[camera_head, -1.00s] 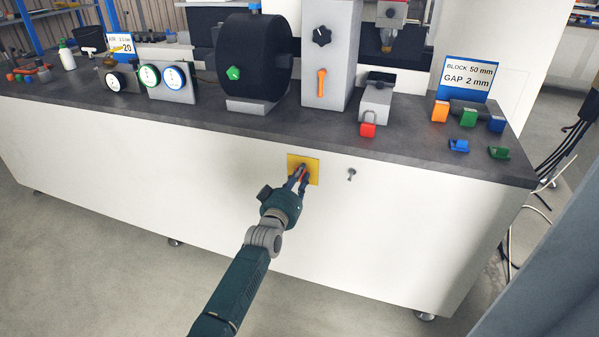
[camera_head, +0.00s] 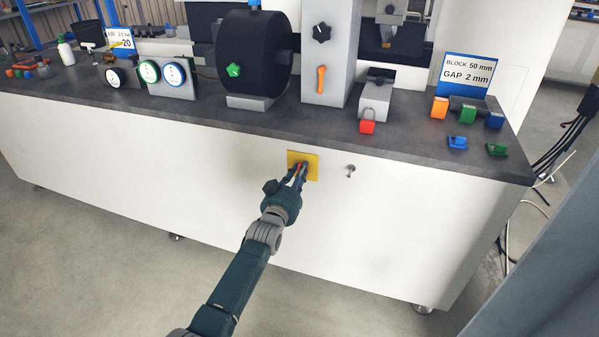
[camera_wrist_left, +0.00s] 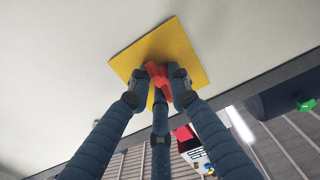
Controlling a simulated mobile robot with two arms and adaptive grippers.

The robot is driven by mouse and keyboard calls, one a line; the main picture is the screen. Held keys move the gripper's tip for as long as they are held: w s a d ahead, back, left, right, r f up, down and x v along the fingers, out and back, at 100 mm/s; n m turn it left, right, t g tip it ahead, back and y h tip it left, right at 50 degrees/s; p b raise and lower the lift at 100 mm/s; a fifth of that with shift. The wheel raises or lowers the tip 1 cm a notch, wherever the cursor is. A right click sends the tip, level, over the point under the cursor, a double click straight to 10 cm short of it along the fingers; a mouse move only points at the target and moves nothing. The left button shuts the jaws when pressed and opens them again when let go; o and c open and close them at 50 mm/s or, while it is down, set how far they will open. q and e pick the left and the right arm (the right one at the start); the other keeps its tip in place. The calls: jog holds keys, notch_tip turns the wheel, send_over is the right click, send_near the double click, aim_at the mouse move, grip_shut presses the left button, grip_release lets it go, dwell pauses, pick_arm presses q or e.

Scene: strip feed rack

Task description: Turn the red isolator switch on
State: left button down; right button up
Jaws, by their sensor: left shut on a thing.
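The red isolator switch (camera_wrist_left: 158,75) sits on a square yellow plate (camera_head: 312,159) on the white front panel of the bench. The plate also shows in the left wrist view (camera_wrist_left: 192,49), where the switch handle is red-orange. My left gripper (camera_head: 300,171) is at the plate, with its fingers closed around the switch handle. In the left wrist view my left gripper (camera_wrist_left: 160,82) has three blue jointed fingers, their tips on the handle. The fingers hide part of the handle. My right gripper is not in view.
A small key-like knob (camera_head: 350,171) sticks out of the panel right of the plate.

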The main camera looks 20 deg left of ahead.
pick_arm(q)
jog(key=shift+d, duration=0.3)
jog(key=c, duration=1.8)
grip_release()
jog(key=shift+d, duration=0.1)
jog(key=shift+o, duration=0.2)
jog(key=s, duration=1.2)
jog(key=shift+a, duration=0.35)
